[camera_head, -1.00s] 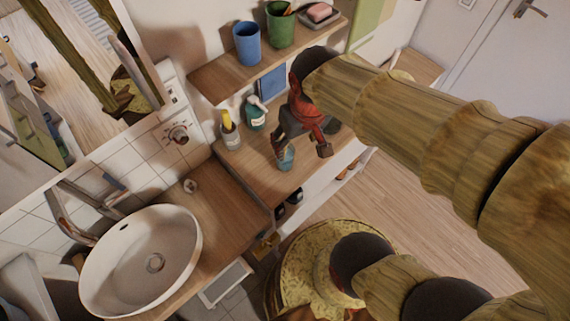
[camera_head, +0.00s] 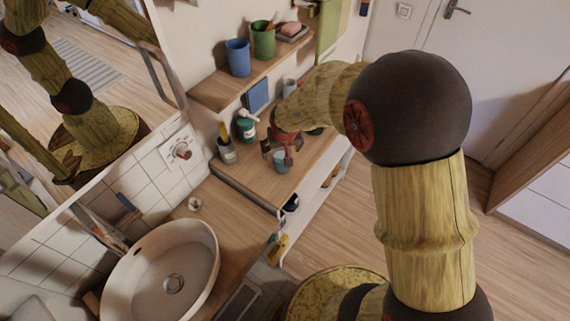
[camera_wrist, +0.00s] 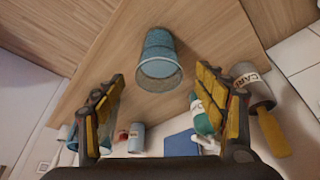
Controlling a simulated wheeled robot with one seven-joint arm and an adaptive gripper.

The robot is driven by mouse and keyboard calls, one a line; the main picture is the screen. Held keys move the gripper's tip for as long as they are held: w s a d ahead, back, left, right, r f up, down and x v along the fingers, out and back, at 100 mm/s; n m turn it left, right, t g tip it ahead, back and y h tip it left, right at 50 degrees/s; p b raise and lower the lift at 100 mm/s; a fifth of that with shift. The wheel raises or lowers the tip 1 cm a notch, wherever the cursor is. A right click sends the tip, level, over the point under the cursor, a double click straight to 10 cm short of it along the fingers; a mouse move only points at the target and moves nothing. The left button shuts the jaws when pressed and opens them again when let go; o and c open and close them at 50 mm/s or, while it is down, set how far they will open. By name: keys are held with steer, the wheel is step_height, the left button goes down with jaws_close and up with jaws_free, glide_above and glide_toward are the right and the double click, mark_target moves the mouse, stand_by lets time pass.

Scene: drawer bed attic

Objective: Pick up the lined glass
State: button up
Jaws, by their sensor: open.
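The lined glass (camera_head: 281,161) is a small blue tumbler standing on the lower wooden shelf. In the wrist view the glass (camera_wrist: 158,52) lies ahead between the fingertips, with its round rim toward the camera. My gripper (camera_head: 278,154) is right by the glass in the head view and partly covers it. In the wrist view the fingers of my gripper (camera_wrist: 157,82) are spread, one on each side of the glass, with nothing held. I cannot tell whether a finger touches it.
A labelled cup with a yellow item (camera_head: 226,150) and a teal bottle (camera_head: 246,127) stand left of the glass. An upper shelf (camera_head: 223,86) carries a blue cup (camera_head: 238,57) and a green cup (camera_head: 263,40). A white sink (camera_head: 160,275) is at lower left. Open floor lies to the right.

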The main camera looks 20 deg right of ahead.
steer(key=shift+w, duration=0.2)
steer(key=b+x, duration=0.2)
steer(key=x, duration=0.5)
steer(key=shift+d+f, duration=0.1)
steer(key=shift+w+f, duration=0.15)
steer(key=shift+f, duration=0.1)
steer(key=shift+c, duration=0.7)
steer(key=c, duration=1.3)
